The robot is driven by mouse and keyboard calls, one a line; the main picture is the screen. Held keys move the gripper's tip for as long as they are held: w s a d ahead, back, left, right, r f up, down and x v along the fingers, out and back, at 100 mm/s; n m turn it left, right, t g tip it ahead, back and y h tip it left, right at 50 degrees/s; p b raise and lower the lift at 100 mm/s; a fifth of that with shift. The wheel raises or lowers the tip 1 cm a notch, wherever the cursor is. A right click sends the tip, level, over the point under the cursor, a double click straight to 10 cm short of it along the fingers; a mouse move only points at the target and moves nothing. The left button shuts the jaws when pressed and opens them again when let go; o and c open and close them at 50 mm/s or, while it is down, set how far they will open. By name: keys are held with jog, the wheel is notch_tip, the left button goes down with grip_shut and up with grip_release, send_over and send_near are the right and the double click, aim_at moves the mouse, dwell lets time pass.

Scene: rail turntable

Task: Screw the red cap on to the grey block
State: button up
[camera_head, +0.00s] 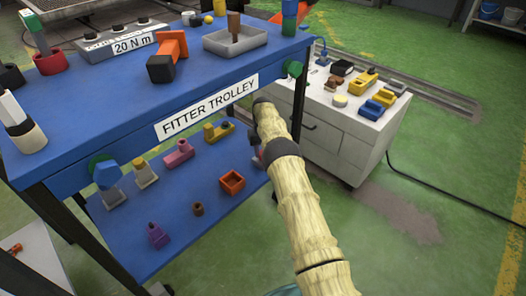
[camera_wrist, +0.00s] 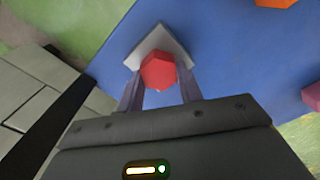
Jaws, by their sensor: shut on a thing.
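In the wrist view the red cap (camera_wrist: 157,71), with a many-sided outline, sits between the two fingers of my gripper (camera_wrist: 159,82), which is shut on it. The grey block (camera_wrist: 160,37) is right beneath the cap, its corner showing past it, on a blue surface. The cap hides the middle of the block, so I cannot tell whether the two touch or how far the cap is on. In the head view my arm reaches the right end of the trolley's lower shelf and hides most of the gripper and block.
The lower blue shelf (camera_head: 190,225) holds an orange open box (camera_head: 231,182), a pink part (camera_head: 178,154), a purple part (camera_head: 157,235) and a yellow part (camera_head: 217,131). The trolley top (camera_head: 105,110) overhangs it. A white cabinet (camera_head: 335,130) stands close to the right.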

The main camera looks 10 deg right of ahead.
jog(key=shift+a+r, duration=0.1)
jog(key=m, duration=0.6)
dwell(0.3)
jog(key=o, duration=1.1)
jog(key=shift+o, duration=0.4)
jog(key=shift+d, duration=0.2)
jog(key=shift+r+p, duration=1.5)
jog(key=shift+r, duration=0.5)
